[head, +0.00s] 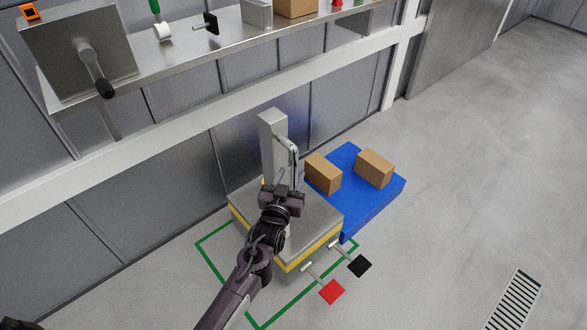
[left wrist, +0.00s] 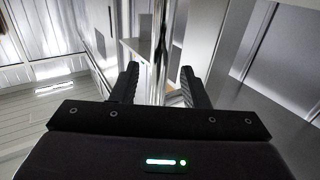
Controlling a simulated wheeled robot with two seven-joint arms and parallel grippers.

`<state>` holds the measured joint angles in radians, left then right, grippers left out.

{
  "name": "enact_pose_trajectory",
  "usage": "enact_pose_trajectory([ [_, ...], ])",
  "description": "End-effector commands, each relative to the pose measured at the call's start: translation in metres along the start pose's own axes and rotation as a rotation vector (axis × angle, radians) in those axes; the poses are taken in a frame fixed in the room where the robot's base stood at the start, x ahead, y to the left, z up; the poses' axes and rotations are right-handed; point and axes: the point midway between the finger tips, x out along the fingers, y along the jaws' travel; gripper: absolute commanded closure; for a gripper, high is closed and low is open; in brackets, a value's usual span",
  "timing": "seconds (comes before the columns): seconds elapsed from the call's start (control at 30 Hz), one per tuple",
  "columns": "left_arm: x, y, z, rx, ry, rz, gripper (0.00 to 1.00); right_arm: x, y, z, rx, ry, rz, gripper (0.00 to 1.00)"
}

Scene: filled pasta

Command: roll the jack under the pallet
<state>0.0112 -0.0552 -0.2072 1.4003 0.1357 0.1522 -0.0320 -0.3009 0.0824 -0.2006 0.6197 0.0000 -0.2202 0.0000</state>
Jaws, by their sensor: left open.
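The jack has a flat grey deck (head: 312,222) with a yellow edge, a tall grey post (head: 270,135) and a slim metal handle bar (head: 293,152). A red pedal (head: 331,291) and a black pedal (head: 359,265) stick out at its near side. The blue pallet (head: 350,222) lies on the floor just right of the deck. My left gripper (head: 283,184) is above the deck by the post. In the left wrist view its open fingers (left wrist: 158,88) stand on either side of an upright shiny bar (left wrist: 163,45); contact cannot be told. My right gripper is not in view.
Two brown boxes (head: 374,168) (head: 323,173) stand on the pallet. A green outline (head: 212,262) on the floor surrounds the jack. A steel counter (head: 190,55) with several items runs along the wall behind. Floor at the right is open, with a drain grate (head: 516,300).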

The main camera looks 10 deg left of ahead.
Motion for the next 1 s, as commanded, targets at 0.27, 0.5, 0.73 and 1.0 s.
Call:
enact_pose_trajectory([
  [0.27, -0.033, 0.000, 0.000, 0.000, 0.000, -0.001, 0.59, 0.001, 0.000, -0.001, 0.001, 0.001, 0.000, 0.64],
  [0.5, -0.035, 0.000, 0.000, 0.000, 0.001, 0.000, 0.59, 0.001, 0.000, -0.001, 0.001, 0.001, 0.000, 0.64],
  [0.73, -0.035, 0.000, 0.000, -0.001, 0.001, 0.000, 0.59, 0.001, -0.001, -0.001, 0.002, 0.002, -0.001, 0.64],
  [1.0, -0.049, 0.001, 0.050, 0.013, -0.112, 0.015, 0.59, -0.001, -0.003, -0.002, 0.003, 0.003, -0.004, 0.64],
])
